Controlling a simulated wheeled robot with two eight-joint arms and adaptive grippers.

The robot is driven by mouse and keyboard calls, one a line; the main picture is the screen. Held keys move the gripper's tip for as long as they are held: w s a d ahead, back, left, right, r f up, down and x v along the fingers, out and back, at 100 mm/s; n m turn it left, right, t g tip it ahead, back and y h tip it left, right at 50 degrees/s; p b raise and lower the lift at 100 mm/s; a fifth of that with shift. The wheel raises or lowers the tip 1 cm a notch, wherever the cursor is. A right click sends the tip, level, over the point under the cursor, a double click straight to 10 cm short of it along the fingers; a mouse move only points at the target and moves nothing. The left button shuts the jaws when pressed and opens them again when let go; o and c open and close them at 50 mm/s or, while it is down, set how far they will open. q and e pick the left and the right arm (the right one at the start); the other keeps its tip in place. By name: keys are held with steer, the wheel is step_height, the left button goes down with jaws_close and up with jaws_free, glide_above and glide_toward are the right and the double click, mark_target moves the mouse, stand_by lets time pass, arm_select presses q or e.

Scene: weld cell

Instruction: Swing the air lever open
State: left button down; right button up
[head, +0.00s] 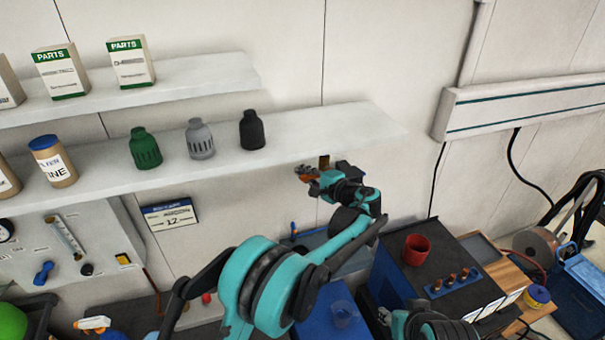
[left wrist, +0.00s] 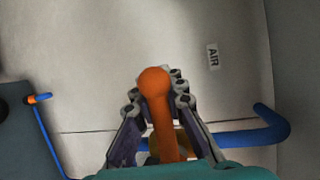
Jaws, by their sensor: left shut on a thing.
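The air lever (left wrist: 155,82) is an orange handle with a round knob in the left wrist view. It stands upright between the fingers of my left gripper (left wrist: 160,112), which is shut on it. In the head view, orange of the lever (head: 306,172) shows at my left gripper (head: 309,178), below the lower shelf and close to the wall. A brassy part shows behind the lever's stem, mostly hidden by the fingers. Part of my right arm shows at the bottom edge of the head view; its finger state is unclear.
A blue pipe (left wrist: 245,137) runs behind the lever, with an AIR label (left wrist: 213,56) on the wall above. The lower shelf (head: 345,125) with several nozzle-like parts overhangs left of the gripper. A red cup (head: 416,250) stands on a dark-topped bench at right.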

arm_select(q)
steer(key=shift+w+d+r+m+t+y+b, duration=0.1)
steer(key=shift+d+r+m+t+y+b, duration=0.2)
steer(key=shift+r+m+b, duration=0.5)
steer(key=shift+d+r+m+t+y+b, duration=0.1)
steer(key=shift+r+m+t+y+b, duration=0.3)
steer(key=shift+m+b, duration=0.75)
steer(key=shift+w+d+r+m+t+y+b, duration=0.15)
steer(key=shift+r+m+y+b, duration=0.25)
steer(key=shift+r+m+b, duration=0.55)
steer(key=shift+s+f, duration=0.1)
steer(key=shift+f, duration=0.05)
steer(key=c, duration=1.9)
jaws_free()
steer(key=o, duration=0.3)
steer(key=shift+d, duration=0.1)
steer(key=shift+o, duration=0.2)
